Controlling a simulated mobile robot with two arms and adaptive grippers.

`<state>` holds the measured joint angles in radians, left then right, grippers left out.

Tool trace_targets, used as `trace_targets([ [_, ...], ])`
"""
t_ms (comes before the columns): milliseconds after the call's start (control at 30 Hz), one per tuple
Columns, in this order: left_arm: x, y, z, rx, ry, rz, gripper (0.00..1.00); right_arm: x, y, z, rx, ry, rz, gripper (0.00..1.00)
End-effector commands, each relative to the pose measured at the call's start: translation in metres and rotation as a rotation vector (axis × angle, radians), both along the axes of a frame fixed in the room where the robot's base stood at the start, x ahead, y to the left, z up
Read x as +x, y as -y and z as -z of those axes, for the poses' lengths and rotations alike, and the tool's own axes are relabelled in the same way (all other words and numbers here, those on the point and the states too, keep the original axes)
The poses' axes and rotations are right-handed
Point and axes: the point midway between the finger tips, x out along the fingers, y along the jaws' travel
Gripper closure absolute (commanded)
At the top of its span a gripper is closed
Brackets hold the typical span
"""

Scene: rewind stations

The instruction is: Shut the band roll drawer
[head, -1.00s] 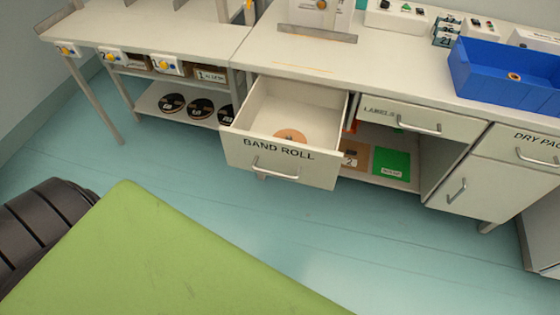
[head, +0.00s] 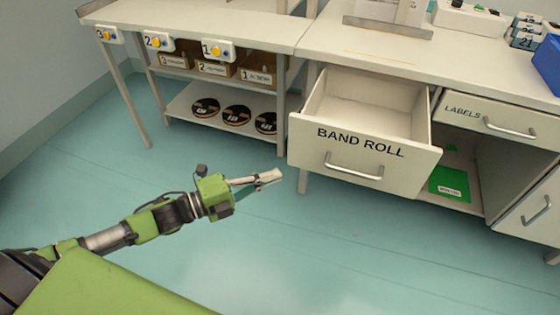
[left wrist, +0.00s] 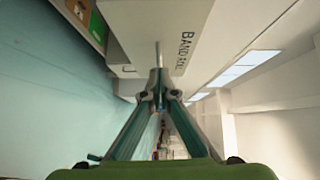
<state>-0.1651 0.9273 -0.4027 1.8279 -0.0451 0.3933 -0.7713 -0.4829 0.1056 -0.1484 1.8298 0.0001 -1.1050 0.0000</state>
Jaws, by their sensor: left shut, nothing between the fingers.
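The band roll drawer (head: 365,146) is pulled well out of the bench in the head view, with its inside showing from above. Its handle (head: 353,167) is a metal bar on the front panel below the words BAND ROLL. My left gripper (head: 272,178) is shut and empty, just left of the drawer front and apart from it. In the left wrist view the drawer front (left wrist: 185,25) shows beyond the shut fingers (left wrist: 159,80), its lettering turned sideways. My right gripper is in neither current view.
The labels drawer (head: 500,119) to the right is shut. A shelf (head: 188,111) at left carries several dark discs. A blue bin (head: 548,62) stands on the bench at the right edge. The floor before the drawer is clear.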

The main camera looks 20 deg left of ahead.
Motion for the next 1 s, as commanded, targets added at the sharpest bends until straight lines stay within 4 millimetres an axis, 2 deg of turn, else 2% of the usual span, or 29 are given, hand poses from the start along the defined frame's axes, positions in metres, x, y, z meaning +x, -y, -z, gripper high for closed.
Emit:
trace_targets([
  [100, -0.005, 0.011, -0.010, 0.013, 0.042, 0.039, 1.00, 0.002, 0.001, -0.005, -0.001, 0.004, 0.001, 0.54],
  [267, 0.005, 0.021, -0.013, 0.011, 0.046, 0.041, 1.00, 0.003, 0.000, -0.010, 0.000, 0.007, 0.001, 0.54],
  [733, 0.066, 0.081, -0.013, 0.010, 0.044, 0.038, 1.00, 0.007, 0.000, -0.027, 0.001, 0.016, 0.003, 0.54],
  [1000, 0.097, 0.080, -0.011, 0.013, 0.040, 0.037, 1.00, 0.010, -0.001, -0.040, 0.003, 0.025, 0.004, 0.54],
])
